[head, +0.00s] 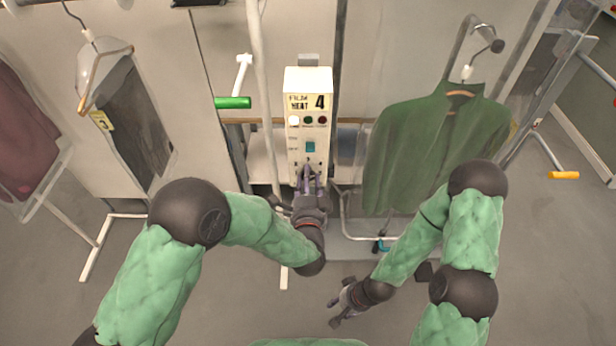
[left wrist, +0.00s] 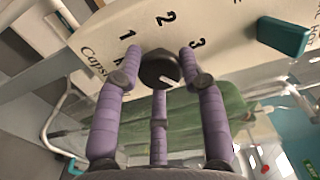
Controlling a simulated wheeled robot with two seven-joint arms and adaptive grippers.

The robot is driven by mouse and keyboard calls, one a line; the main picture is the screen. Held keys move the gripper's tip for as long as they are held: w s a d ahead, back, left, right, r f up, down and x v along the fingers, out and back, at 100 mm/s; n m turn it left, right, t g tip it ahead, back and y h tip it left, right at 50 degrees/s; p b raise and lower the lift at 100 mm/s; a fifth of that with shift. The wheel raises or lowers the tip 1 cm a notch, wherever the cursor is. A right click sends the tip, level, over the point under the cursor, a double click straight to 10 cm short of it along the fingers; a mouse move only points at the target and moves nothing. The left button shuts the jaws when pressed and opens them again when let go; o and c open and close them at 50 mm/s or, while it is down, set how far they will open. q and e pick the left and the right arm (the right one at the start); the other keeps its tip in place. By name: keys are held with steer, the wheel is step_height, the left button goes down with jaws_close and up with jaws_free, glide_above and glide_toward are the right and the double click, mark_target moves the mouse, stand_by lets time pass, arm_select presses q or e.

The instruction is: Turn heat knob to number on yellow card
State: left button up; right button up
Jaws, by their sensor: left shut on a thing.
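The white control box (head: 308,79) stands upright in the middle of the head view. A pale yellow card (head: 302,104) on its front reads "HEAT" with a large 4. My left gripper (head: 309,172) is at the lower front of the box. In the left wrist view its purple fingers are closed around the dark round heat knob (left wrist: 158,69). Printed numbers 1, 2 and 3 show around the knob; the rest of the scale is hidden. I cannot tell which number the knob points to. My right gripper (head: 336,310) is low, away from the box, fingers spread and empty.
A teal switch (head: 310,147) and several round lamps sit above the knob. A green shirt (head: 435,145) hangs to the right. A clear garment cover with a yellow tag 3 (head: 102,121) hangs to the left. A pale pole (head: 262,90) stands close left of the box.

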arm_select(q)
steer(key=shift+f+m, duration=0.1)
steer(key=shift+m, duration=0.4)
steer(key=o, duration=1.1)
steer(key=shift+o, duration=0.2)
steer(key=s, duration=1.2)
